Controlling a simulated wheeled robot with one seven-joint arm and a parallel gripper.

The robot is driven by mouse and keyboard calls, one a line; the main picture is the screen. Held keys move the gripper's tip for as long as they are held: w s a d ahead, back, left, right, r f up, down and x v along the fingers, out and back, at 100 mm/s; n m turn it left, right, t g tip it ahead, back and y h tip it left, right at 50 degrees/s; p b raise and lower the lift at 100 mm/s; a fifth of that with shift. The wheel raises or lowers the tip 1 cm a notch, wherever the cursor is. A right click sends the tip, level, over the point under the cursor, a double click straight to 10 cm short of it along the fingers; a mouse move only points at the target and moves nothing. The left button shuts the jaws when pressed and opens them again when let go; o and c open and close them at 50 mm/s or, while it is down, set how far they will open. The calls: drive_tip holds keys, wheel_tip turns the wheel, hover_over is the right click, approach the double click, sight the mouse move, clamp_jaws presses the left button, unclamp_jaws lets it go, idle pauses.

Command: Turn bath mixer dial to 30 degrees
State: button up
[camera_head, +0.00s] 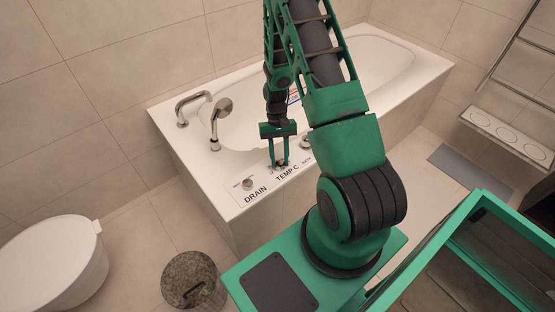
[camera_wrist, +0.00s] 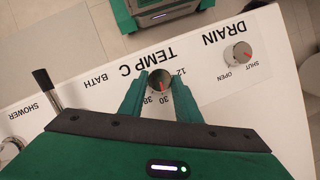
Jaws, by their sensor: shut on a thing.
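In the head view my gripper (camera_head: 279,165) reaches down to the tub's front rim above the TEMP C label. The dial is mostly hidden by the fingers there.
The drain knob (camera_wrist: 238,54) sits beside the dial, its red pointer toward SHUT. A black-handled lever (camera_wrist: 44,88) stands on the other side, near the SHOWER label. The bathtub (camera_head: 390,60) has a spout (camera_head: 194,98) and a hand shower (camera_head: 222,108).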

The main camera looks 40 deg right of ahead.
idle(0.3)
drive_tip(key=o, duration=1)
drive_tip(key=v, duration=1)
drive_tip(key=shift+w+d+r, duration=0.15)
drive_tip(key=shift+w+r, duration=0.05)
drive_tip(key=shift+r, duration=0.15)
